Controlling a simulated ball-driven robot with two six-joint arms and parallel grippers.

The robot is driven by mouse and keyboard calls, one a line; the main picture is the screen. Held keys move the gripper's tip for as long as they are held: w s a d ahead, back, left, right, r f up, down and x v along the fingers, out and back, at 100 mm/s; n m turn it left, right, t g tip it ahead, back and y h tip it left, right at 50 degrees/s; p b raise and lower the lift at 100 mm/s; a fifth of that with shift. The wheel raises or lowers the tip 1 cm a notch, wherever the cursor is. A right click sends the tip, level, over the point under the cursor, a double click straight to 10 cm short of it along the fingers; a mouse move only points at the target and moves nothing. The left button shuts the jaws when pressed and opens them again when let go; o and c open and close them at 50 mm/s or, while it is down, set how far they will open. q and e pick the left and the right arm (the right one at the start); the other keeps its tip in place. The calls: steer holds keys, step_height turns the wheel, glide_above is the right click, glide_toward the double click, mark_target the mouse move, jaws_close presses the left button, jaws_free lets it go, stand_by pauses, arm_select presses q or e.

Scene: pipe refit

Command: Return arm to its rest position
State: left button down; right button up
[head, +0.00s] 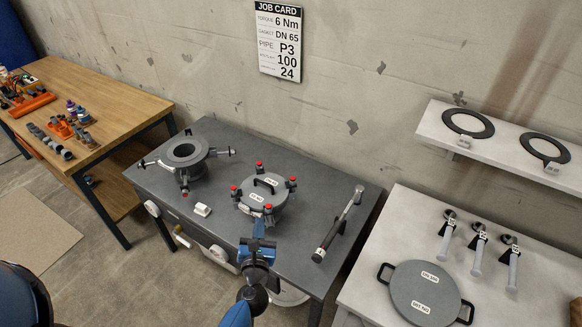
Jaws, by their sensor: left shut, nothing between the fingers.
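My left gripper (258,243) is blue and black and comes in from the bottom of the head view. It is shut and empty. I cannot tell whether the tips touch the bench. The cover has a black handle, white labels and several red-topped clamps around its rim. My right gripper is not in view.
An open pipe flange (187,153) and a torque wrench (338,225) are on the bench. A small white block (202,210) lies near its front. A white table (368,277) at right holds a round grey plate (424,293). A wooden table (120,108) with parts stands at left.

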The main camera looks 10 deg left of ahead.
arm_select(q)
steer(key=s+r+m+t+h+b, duration=0.2)
steer(key=s+r+m+t, duration=0.35)
steer(key=m, duration=1.45)
steer(key=s+a+f+m+g+b, duration=0.1)
steer(key=s+f+m+g+b, duration=0.1)
steer(key=s+m, duration=0.6)
steer(key=s+f+m+g+h+b, duration=0.1)
steer(key=s+f+m+g+b, duration=0.1)
steer(key=s+m, duration=0.5)
steer(key=s+f+g, duration=0.1)
steer(key=s, duration=0.3)
steer(key=shift+s+a+f+m+h, duration=0.25)
steer(key=shift+s+a+m+h, duration=0.05)
steer(key=shift+a+m, duration=0.1)
